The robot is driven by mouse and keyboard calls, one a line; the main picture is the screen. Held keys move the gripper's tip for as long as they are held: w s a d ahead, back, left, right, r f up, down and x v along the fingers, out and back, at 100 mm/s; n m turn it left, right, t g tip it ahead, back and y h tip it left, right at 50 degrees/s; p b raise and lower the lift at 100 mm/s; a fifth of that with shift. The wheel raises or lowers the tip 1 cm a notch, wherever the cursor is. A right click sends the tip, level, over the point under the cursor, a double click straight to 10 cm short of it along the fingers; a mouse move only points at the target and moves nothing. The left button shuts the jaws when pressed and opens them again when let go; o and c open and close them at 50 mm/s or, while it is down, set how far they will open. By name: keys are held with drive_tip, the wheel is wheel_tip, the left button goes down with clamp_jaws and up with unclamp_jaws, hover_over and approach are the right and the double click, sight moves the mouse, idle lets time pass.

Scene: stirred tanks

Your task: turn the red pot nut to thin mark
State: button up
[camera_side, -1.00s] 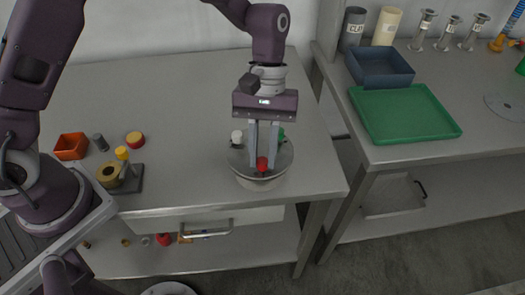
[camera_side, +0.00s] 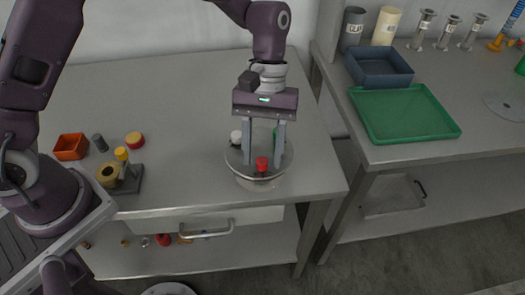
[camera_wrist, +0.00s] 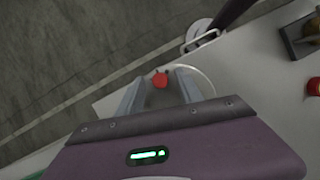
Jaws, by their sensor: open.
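The red pot nut (camera_side: 262,164) sits at the near side of the round pot lid (camera_side: 244,178) in the side view. It also shows in the wrist view (camera_wrist: 160,79), just beyond and between the fingertips. My gripper (camera_side: 263,163) is open, with its two fingers spread apart to the left and right of the red nut. I see no contact with it. The thin mark cannot be made out.
A green tray (camera_side: 405,132) and a blue bin (camera_side: 379,78) are on the right bench. The table behind the pot is clear.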

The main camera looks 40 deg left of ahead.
drive_tip(key=v, duration=0.6)
drive_tip(key=shift+r, duration=0.35)
drive_tip(key=shift+w+a, duration=0.15)
drive_tip(key=s+a+r+m+t, duration=0.25)
drive_tip(key=s+a+r, duration=0.2)
drive_tip(key=r, duration=0.35)
drive_tip(key=s+a+r+m+t+y, duration=0.2)
drive_tip(key=s+a+t, duration=0.5)
drive_tip(key=s, duration=0.8)
drive_tip(key=a+r+m, duration=0.1)
drive_tip(key=a, duration=0.2)
drive_tip(key=shift+a+r, duration=0.2)
drive_tip(key=shift+a, duration=0.05)
drive_tip(key=shift+m, duration=0.25)
